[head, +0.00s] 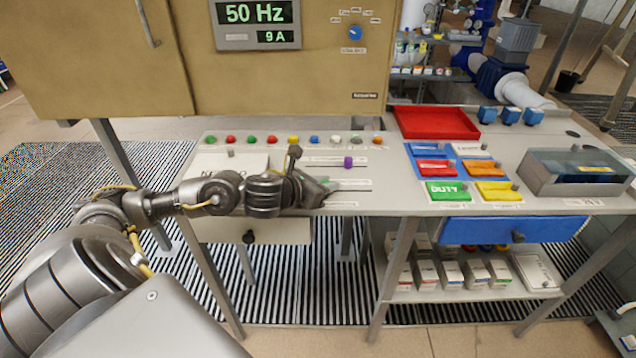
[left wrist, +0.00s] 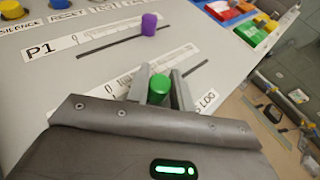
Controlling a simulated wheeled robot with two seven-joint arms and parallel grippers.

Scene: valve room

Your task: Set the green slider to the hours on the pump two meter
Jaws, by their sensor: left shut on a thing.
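The green slider knob (left wrist: 158,84) stands between the two fingers of my left gripper (left wrist: 160,92) in the left wrist view. The gripper is shut on it, over a slot with a printed white scale (left wrist: 112,92) whose numbers I cannot read. In the head view my left gripper (head: 322,186) is at the sloped panel's front edge, and the green slider is mostly hidden there. The purple slider (left wrist: 149,23) sits on the slot behind, beside the label P1; it also shows in the head view (head: 348,162). I see no readable pump two hours meter. My right gripper is not in view.
Several coloured buttons (head: 272,139) line the panel's back. A red tray (head: 436,122), coloured tags (head: 448,190) and a clear-lidded box (head: 576,170) stand right.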

